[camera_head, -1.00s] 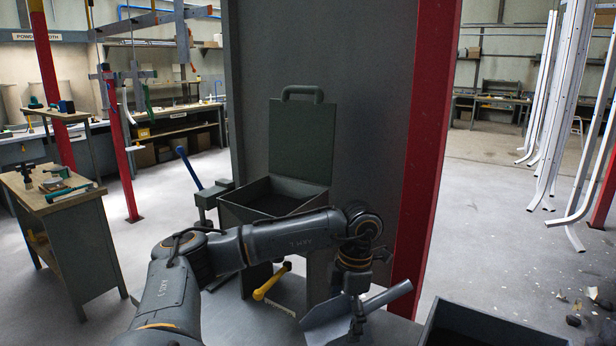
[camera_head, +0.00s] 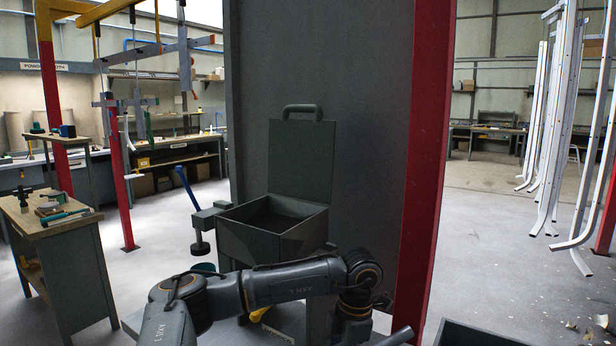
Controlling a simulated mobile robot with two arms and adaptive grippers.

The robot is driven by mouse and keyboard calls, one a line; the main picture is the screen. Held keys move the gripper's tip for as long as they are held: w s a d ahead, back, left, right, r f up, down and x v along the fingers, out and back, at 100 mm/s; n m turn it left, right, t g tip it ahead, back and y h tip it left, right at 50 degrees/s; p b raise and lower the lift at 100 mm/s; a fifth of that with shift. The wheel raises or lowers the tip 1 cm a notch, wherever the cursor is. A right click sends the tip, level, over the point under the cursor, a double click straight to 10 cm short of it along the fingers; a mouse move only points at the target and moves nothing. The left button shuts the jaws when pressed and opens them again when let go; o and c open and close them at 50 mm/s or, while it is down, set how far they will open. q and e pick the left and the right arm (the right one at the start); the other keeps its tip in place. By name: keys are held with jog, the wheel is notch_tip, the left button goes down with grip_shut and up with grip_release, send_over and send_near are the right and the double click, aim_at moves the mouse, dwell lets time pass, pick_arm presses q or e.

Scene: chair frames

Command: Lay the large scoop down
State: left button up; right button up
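The end of a grey tube (camera_head: 400,337), the part of the scoop that still shows, sticks up at the bottom edge of the head view. The rest of the scoop is below the frame. My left arm reaches in from the lower left, and its wrist bends down beside the tube. My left gripper (camera_head: 350,335) is cut off by the bottom edge, so its fingers and any hold on the scoop are hidden. My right gripper is not in view.
An open grey box (camera_head: 244,245) with a raised lid (camera_head: 302,165) stands behind my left arm. A dark bin edge (camera_head: 480,333) shows at the bottom right. A red post (camera_head: 424,170) rises close behind. A workbench (camera_head: 70,270) with tools is at the left.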

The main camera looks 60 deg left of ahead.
pick_arm(q)
jog(key=shift+f, duration=0.2)
jog(key=shift+f+b, duration=0.6)
jog(key=shift+f, duration=0.15)
jog(key=o, duration=1)
jog(key=shift+c, duration=0.2)
jog(key=shift+r, duration=0.15)
notch_tip(320, 180, up, 12)
jog(key=w, duration=0.1)
jog(key=shift+d, duration=0.2)
jog(key=shift+w, duration=0.1)
